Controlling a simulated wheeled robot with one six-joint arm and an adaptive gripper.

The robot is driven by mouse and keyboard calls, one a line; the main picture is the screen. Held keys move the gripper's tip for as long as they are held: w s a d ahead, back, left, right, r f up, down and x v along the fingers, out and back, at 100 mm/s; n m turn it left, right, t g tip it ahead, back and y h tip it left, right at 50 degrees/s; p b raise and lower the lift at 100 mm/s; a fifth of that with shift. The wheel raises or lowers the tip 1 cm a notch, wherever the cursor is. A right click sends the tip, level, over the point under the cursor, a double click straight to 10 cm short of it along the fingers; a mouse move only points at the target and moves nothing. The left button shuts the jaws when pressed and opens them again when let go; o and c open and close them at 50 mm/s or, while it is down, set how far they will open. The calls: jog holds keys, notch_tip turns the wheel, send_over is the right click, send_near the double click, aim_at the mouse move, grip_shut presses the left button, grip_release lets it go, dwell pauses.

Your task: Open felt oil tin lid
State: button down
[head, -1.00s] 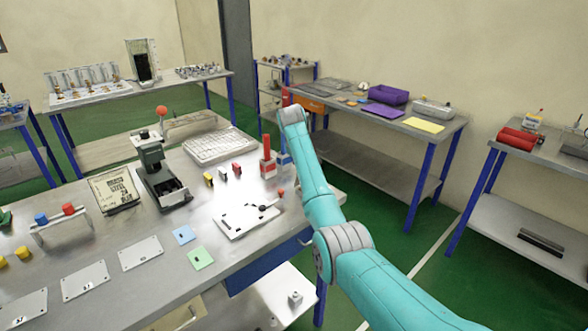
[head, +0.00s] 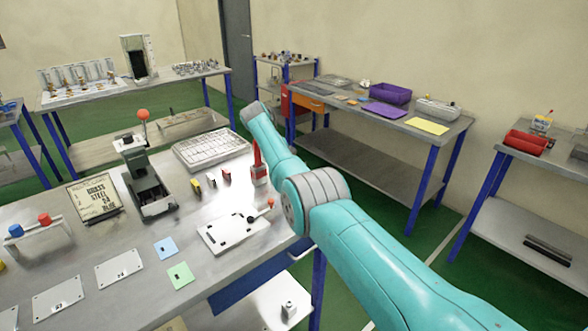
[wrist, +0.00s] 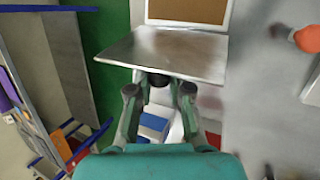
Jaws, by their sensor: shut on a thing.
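In the wrist view my gripper (wrist: 158,91) has its two dark fingertips around a dark knob at the near edge of a grey metal plate, which looks like the oil tin's lid (wrist: 165,52). The gripper is shut on this knob. Just beyond the plate, a brown felt pad (wrist: 190,10) shows inside a pale rim (wrist: 229,18), likely the open tin. The lid appears raised off the felt; its exact angle I cannot tell. In the head view my arm hides the gripper, and I cannot make out the tin.
The grey workbench (head: 105,245) holds a green press (head: 146,178), a white plate with a red-knobbed lever (head: 235,231), a keyboard-like tray (head: 210,147) and a red bottle (head: 258,165). Green floor and another bench (head: 440,128) with a purple bin (head: 390,93) lie beyond.

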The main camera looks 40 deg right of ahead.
jog(key=shift+f, duration=0.2)
dwell(0.4)
jog(key=c, duration=1.1)
grip_release()
jog(key=shift+r, duration=0.15)
notch_tip(320, 180, up, 10)
jog(key=shift+f, duration=0.1)
